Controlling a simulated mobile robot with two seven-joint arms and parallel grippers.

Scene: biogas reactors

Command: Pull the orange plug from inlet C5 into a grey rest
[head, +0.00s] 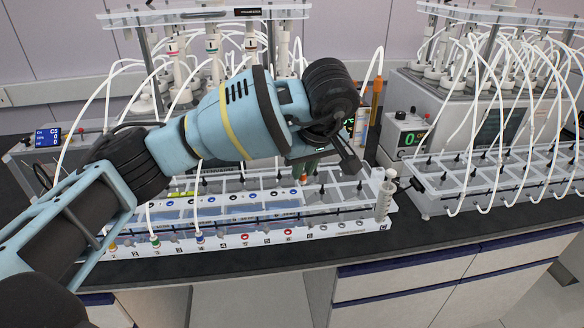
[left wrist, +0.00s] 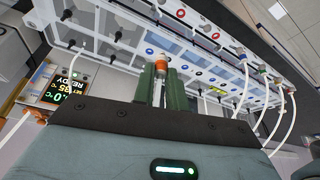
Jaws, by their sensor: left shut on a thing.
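The orange plug (left wrist: 161,66) is between the two green fingers of my left gripper (left wrist: 163,92) in the left wrist view, with its orange band and pale end just beyond the fingertips. My left gripper (head: 311,168) is shut on it and reaches down over the rear part of the clear rack (head: 345,207) in the head view. I cannot tell whether the plug's end is inside an inlet or just above it. Several grey rests (head: 341,225) show at the right of the rack's white front strip. My right gripper is not in view.
Plugs with white tubes, one green (head: 155,242) and one blue (head: 200,238), stand in the front strip. A white syringe-like part (head: 385,195) rises at the rack's right end. A second reactor unit (head: 500,165) with many tubes stands at the right. The dark bench edge in front is clear.

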